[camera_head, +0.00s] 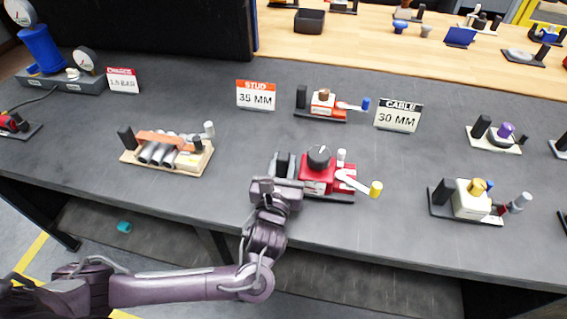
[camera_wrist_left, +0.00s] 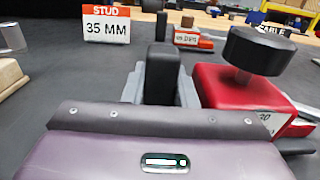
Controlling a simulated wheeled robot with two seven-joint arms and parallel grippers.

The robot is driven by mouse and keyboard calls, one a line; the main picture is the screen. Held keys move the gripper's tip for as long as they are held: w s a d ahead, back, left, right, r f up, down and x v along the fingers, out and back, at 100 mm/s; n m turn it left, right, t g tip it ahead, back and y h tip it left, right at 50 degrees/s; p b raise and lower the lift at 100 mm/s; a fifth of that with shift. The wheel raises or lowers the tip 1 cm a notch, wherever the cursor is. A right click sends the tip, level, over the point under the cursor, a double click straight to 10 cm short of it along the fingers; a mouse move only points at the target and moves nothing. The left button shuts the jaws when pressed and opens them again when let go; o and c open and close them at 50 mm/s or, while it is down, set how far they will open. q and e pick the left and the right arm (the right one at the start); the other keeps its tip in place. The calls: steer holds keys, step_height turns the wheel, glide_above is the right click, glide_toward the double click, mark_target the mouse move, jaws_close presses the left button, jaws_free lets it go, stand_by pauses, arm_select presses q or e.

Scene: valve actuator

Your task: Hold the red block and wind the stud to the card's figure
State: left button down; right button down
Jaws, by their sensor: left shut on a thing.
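The red block (camera_head: 316,180) stands on a dark base near the table's front edge, with a black knob (camera_head: 319,155) on top and a pale crank ending in a yellow knob (camera_head: 376,189) at its right. A black upright post (camera_wrist_left: 161,73) stands at the block's left. My left gripper (camera_head: 285,166) is shut on this post, one grey finger on each side; the red block (camera_wrist_left: 235,90) is just to its right. The label on the block is partly cut off. The orange-topped STUD card (camera_head: 256,97) reads 35 MM. My right gripper is not in view.
A smaller red device (camera_head: 322,103) with a blue-tipped lever is behind, beside the CABLE-like card (camera_head: 398,116) reading 30 MM. A roller device (camera_head: 168,150) stands left, a cream device (camera_head: 470,199) right.

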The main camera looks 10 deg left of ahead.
arm_select(q)
steer(key=shift+f, duration=0.4)
stand_by(0.8)
steer(key=shift+s+f, duration=0.1)
steer(key=shift+f, duration=0.05)
steer(key=shift+r, duration=0.45)
stand_by(1.5)
steer(key=c, duration=1.1)
jaws_free()
steer(key=shift+f, duration=0.1)
steer(key=s, duration=1.1)
steer(key=shift+d, duration=0.25)
steer(key=shift+s+a, duration=0.1)
steer(key=shift+s, duration=0.35)
